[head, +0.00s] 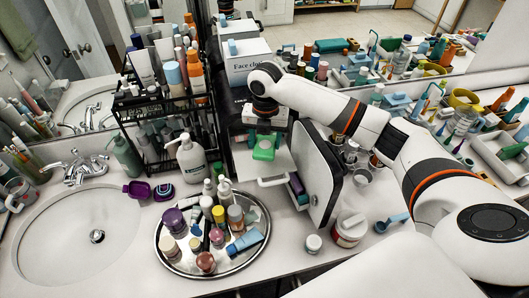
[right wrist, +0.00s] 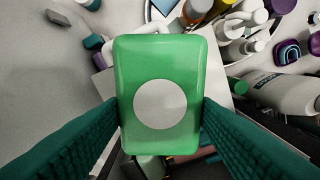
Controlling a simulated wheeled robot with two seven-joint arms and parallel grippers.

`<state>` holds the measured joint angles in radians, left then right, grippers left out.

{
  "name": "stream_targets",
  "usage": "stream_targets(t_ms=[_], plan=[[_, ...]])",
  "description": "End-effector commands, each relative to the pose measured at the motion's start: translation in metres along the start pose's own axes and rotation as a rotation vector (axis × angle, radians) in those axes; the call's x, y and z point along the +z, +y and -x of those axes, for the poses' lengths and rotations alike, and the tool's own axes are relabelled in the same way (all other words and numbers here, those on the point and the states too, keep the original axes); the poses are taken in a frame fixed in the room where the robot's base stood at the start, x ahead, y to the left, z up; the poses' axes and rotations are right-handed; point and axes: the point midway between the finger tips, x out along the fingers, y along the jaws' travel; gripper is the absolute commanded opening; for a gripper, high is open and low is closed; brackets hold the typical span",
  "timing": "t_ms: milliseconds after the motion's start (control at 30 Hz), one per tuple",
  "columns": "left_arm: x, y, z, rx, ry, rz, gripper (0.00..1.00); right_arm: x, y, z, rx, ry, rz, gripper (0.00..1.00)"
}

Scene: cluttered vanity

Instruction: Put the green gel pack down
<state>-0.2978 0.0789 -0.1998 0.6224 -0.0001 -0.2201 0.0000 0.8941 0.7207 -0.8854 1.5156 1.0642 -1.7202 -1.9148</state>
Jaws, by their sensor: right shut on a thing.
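The green gel pack (right wrist: 160,70) is a rounded green block with a pale round patch, filling the middle of the right wrist view. My right gripper (right wrist: 160,115) is shut on it, with a teal finger pad against each side. In the head view the gel pack (head: 264,152) hangs under my right gripper (head: 264,135), near the white holder with a handle, left of the dark upright panel. What lies directly beneath the pack is partly hidden. My left gripper is not in view.
A round metal tray (head: 168,262) full of bottles stands in front. A black rack (head: 130,128) of bottles and a pump bottle (head: 191,158) stand to the left. The dark upright panel (head: 318,170) is close on the right. Bare counter shows near the front right.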

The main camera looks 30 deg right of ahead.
Motion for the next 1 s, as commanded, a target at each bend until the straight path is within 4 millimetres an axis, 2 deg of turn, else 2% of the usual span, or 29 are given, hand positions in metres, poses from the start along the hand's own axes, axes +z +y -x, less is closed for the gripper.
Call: stream_targets(t_ms=[33,500,867,900,1000], plan=[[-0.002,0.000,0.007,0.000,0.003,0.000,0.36,0.001,0.000,-0.006,0.002,-0.003,0.000,0.29],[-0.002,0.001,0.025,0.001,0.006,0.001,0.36,0.001,0.000,-0.060,0.000,-0.001,-0.001,0.29],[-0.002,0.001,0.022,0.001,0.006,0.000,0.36,0.000,-0.001,-0.066,-0.001,0.001,-0.001,0.29],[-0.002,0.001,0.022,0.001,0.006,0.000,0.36,0.000,0.000,-0.066,-0.001,0.001,-0.001,0.57],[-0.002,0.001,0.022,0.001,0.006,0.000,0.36,0.000,0.000,-0.065,-0.001,0.001,-0.001,0.74]])
